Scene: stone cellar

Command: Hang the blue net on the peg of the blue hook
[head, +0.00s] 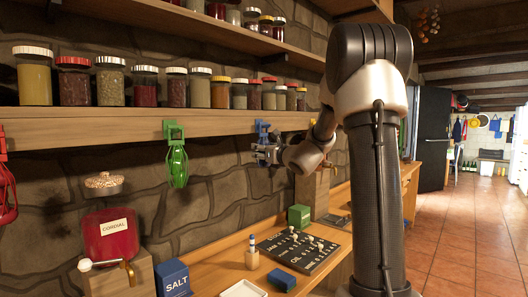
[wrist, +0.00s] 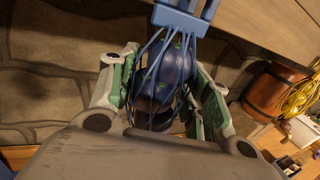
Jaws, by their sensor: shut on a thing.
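The blue hook (head: 262,128) is fixed to the front edge of the lower shelf and also shows at the top of the wrist view (wrist: 187,16). My gripper (head: 270,153) is right below it. In the wrist view my gripper (wrist: 163,98) has its two green-lined fingers on either side of the blue net (wrist: 172,62), shut on it. The net has thin blue cords around dark blue contents. Its cords run up to the blue hook in the picture. I cannot tell whether its top is around the peg, which is hidden.
A green net (head: 177,162) hangs from a green hook to the left, and a red net (head: 7,195) hangs at the far left. Jars line the shelf (head: 110,118) above. A game board (head: 290,250), green box (head: 299,216) and salt box (head: 173,279) stand on the counter below.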

